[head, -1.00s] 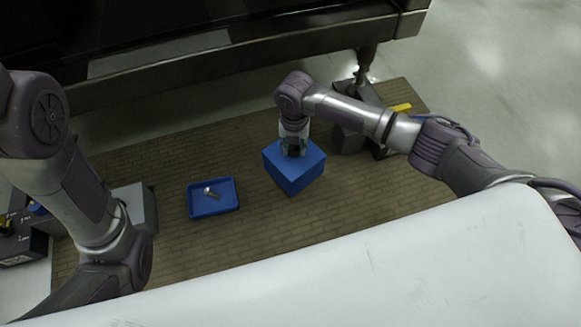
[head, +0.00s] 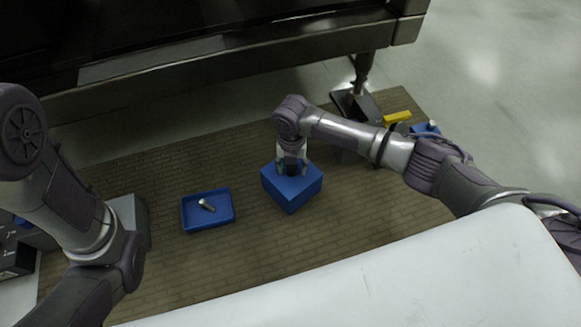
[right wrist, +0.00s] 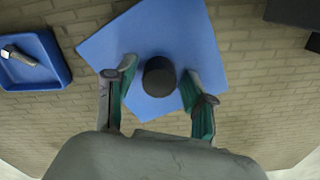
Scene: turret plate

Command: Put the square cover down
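The square cover is a blue box with a flat top (head: 308,186) and a dark round knob, which shows in the right wrist view (right wrist: 160,76). It appears to rest upright on the brick-patterned mat (head: 240,262), right of the blue tray. My right gripper (head: 291,168) is directly over the cover. In the right wrist view its fingers (right wrist: 156,82) stand apart on either side of the knob, with gaps showing, so it is open. My left arm comes in at the left; its gripper is out of the picture.
A shallow blue tray (head: 188,216) holds a small metal bolt (head: 207,205). A grey block (head: 130,222) stands by my left arm. A yellow piece (head: 397,117) and a small blue item (head: 425,128) are at the right. A dark machine edge (head: 230,80) overhangs the back.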

